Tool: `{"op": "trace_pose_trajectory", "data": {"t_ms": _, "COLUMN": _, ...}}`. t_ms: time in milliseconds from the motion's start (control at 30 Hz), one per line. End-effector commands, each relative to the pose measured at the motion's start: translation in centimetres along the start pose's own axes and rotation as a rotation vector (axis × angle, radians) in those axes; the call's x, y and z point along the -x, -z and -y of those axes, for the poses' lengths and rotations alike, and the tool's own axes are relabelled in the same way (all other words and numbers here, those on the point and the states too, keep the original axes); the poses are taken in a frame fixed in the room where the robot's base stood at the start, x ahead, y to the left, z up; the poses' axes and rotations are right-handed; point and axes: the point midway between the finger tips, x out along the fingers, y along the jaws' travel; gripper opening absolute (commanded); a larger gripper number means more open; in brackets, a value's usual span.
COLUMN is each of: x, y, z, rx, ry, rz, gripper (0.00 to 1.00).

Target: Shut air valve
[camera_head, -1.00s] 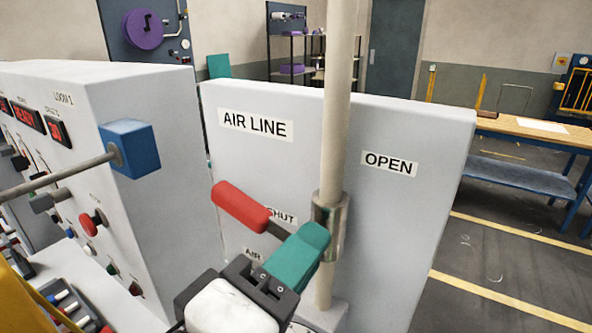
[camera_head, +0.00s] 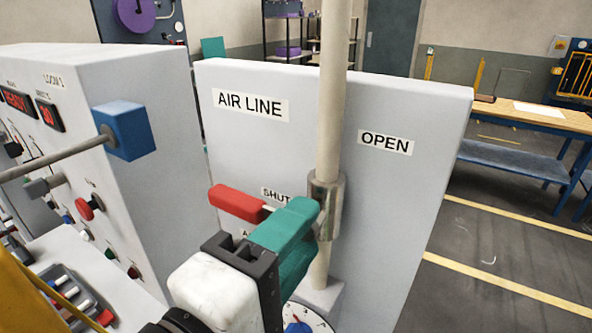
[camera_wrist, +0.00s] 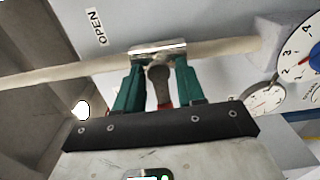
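The air valve has a metal body (camera_head: 325,205) on a pale upright pipe (camera_head: 334,90), in front of a grey panel. Its lever with a red handle (camera_head: 238,203) points left, tilted slightly up, beside the SHUT label (camera_head: 274,194). The OPEN label (camera_head: 386,142) is at the right. My gripper (camera_head: 308,225) has its teal fingers at the valve body, partly hiding the lever's inner end. In the wrist view, the fingers of my gripper (camera_wrist: 160,80) stand apart on either side of a grey lever part (camera_wrist: 158,76); a bit of red shows between them. The valve body (camera_wrist: 160,49) is just beyond the fingertips.
A blue block (camera_head: 130,130) on a rod sticks out at left from the loom control cabinet (camera_head: 170,170). A dial (camera_head: 305,320) sits below the pipe. A workbench (camera_head: 520,120) stands at the far right, with clear floor before it.

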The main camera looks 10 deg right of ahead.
Motion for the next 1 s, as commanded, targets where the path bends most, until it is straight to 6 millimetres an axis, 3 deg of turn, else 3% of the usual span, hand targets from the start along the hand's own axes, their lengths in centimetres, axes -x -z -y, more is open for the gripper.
{"op": "trace_pose_trajectory", "data": {"t_ms": 133, "x": 0.0, "y": 0.0, "z": 0.0, "rx": -0.001, "ry": -0.001, "rz": 0.001, "gripper": 0.53}}
{"op": "trace_pose_trajectory", "data": {"t_ms": 400, "x": 0.3, "y": 0.0, "z": -0.1, "rx": -0.002, "ry": -0.002, "rz": 0.001, "gripper": 0.53}}
{"op": "trace_pose_trajectory", "data": {"t_ms": 800, "x": 5.5, "y": 0.0, "z": -0.1, "rx": -0.003, "ry": -0.002, "rz": -0.001, "gripper": 0.53}}
{"op": "trace_pose_trajectory", "data": {"t_ms": 1000, "x": 7.0, "y": 0.0, "z": -0.1, "rx": -0.003, "ry": -0.001, "rz": 0.001, "gripper": 0.53}}
